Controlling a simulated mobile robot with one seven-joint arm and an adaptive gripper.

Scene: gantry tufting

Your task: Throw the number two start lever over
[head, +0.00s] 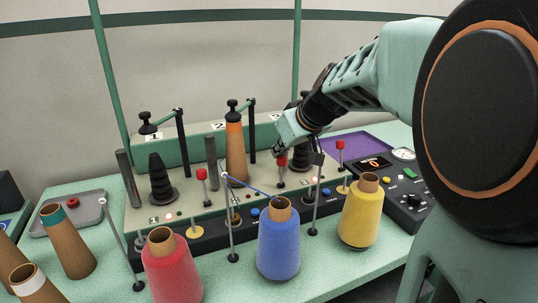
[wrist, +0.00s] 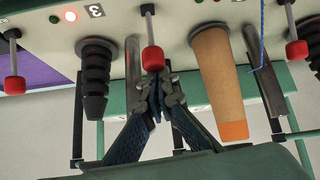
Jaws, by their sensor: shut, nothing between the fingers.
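The number two start lever (head: 282,160) is a thin metal rod with a red knob, standing between the brown cone at station 2 and the dark spindle at station 3. In the wrist view, which is upside down, it is the middle red-knobbed lever (wrist: 152,58). My gripper (head: 279,149) is at its knob, and in the wrist view the shut, empty fingertips (wrist: 155,82) are right by the knob. I cannot tell whether they touch it. The brown cone (head: 236,150) with an orange top stands left of the lever in the head view.
Similar levers stand at station 1 (head: 201,174) and station 3 (head: 340,145). The dark spindle (wrist: 95,80) and metal posts crowd the fingers. Red (head: 172,270), blue (head: 279,245) and yellow (head: 361,215) yarn cones stand in front, with a blue thread running to a thin guide post.

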